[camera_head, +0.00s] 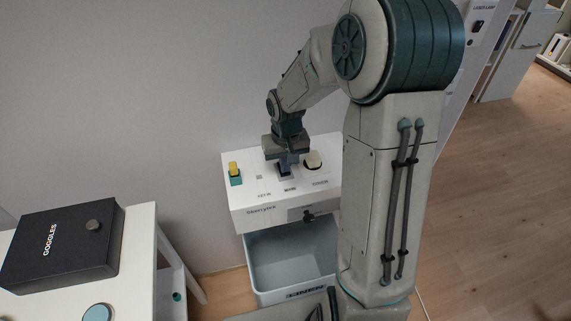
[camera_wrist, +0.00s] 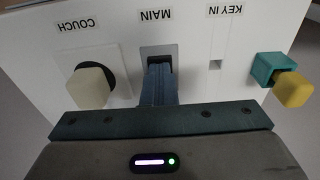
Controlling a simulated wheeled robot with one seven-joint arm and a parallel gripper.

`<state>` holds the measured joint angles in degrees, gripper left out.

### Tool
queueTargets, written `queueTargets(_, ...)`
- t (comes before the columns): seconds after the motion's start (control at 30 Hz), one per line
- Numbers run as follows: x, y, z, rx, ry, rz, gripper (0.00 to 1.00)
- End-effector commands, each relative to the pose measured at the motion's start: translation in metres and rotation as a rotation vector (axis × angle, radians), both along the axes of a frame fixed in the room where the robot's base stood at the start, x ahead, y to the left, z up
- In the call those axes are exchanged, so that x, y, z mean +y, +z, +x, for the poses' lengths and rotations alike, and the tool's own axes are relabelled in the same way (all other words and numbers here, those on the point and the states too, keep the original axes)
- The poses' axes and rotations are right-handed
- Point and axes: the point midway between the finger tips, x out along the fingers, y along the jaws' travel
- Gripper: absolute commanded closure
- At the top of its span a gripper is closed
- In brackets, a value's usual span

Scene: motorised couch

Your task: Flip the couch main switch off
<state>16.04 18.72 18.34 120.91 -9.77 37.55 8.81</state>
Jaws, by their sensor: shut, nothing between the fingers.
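The main switch (camera_wrist: 158,58) is a dark rocker in a grey plate under the label MAIN, in the middle of the white control panel (camera_head: 265,197). My gripper (camera_head: 285,170) points down at the panel's middle. In the wrist view my gripper (camera_wrist: 159,72) is shut, its blue-grey fingertips together at the lower edge of the switch opening. They cover part of the rocker, so I cannot tell its position or whether they touch it. Nothing is held.
A cream COUCH knob (camera_wrist: 90,86) is left of the switch in the wrist view. A teal and yellow key piece (camera_wrist: 283,80) sits right, near the KEY IN slot (camera_wrist: 215,64). A LINEN bin (camera_head: 290,262) is below the panel. A black GOGGLES box (camera_head: 62,243) is on the left table.

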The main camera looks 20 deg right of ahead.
Motion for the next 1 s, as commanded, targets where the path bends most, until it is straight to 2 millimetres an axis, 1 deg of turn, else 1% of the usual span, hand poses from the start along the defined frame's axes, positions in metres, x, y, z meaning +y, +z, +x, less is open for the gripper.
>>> queueTargets(0.07,0.001,0.01,0.0,-0.01,0.001,0.002,1.0)
queueTargets(0.2,0.0,0.037,-0.009,-0.017,0.0,0.001,1.0)
queueTargets(0.33,-0.002,0.057,-0.014,-0.022,-0.003,-0.002,1.0)
queueTargets(0.6,0.001,0.111,-0.025,-0.022,0.003,-0.001,1.0)
queueTargets(0.7,0.001,0.126,-0.029,-0.021,0.003,-0.001,1.0)
queueTargets(0.8,0.001,0.136,-0.031,-0.02,0.004,-0.001,1.0)
queueTargets(1.0,0.001,0.142,-0.033,-0.017,0.004,0.0,1.0)
